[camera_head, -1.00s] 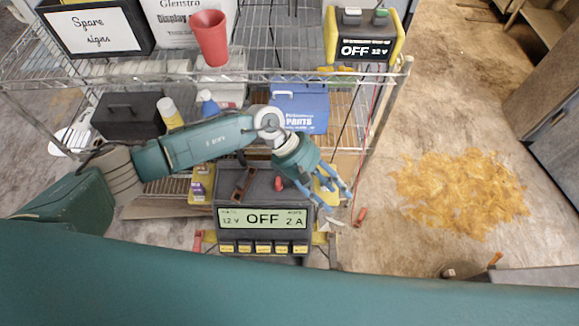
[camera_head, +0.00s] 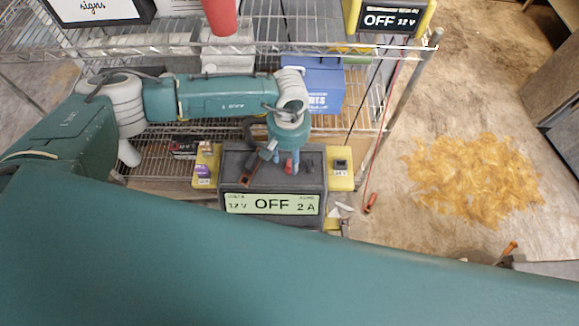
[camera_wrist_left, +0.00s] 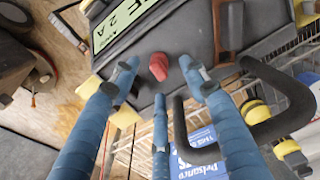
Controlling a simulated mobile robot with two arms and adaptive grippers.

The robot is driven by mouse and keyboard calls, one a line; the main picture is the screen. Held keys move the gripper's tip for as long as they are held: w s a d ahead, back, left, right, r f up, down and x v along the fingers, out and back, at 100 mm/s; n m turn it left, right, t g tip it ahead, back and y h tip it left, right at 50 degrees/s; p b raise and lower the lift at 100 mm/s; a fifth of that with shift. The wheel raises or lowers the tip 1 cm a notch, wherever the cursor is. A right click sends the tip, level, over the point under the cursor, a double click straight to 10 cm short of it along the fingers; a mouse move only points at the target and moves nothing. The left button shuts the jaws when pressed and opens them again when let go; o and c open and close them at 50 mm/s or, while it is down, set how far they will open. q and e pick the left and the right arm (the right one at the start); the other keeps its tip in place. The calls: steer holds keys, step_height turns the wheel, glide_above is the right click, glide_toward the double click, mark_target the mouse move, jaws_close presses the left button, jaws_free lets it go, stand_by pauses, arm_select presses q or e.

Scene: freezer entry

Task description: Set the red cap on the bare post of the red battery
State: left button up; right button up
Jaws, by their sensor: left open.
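A small red cap-like piece (camera_head: 288,166) stands on top of the dark charger (camera_head: 233,165), whose screen reads 12 V OFF 2 A. It also shows in the left wrist view (camera_wrist_left: 158,66). My left gripper (camera_head: 286,165) points down over the charger's top, with its blue fingers spread. In the left wrist view the open fingers (camera_wrist_left: 160,85) surround the red piece from several sides, and I see no clear grip on it. I cannot make out a red battery or a bare post. My right gripper is not in view.
Yellow pieces with small items flank the charger, left (camera_head: 207,176) and right (camera_head: 341,181). A wire shelf (camera_head: 420,62) stands behind, with a blue box (camera_head: 325,85) and a red cup (camera_head: 219,15). A red clamp (camera_head: 371,202) hangs at right. The floor right is open, with an orange stain (camera_head: 475,180).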

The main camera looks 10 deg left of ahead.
arm_select(q)
step_height(320, 180, down, 4)
steer(key=shift+r+b, duration=0.15)
steer(key=shift+b, duration=0.5)
steer(key=shift+r, duration=0.1)
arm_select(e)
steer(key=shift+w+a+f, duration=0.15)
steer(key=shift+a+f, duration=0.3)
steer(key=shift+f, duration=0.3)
arm_select(q)
steer(key=shift+d, duration=0.1)
steer(key=c, duration=1)
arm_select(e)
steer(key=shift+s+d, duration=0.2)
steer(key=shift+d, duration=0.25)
arm_select(q)
step_height(320, 180, up, 19)
steer(key=p, duration=1)
step_height(320, 180, up, 5)
steer(key=p, duration=0.1)
glide_above(289, 163)
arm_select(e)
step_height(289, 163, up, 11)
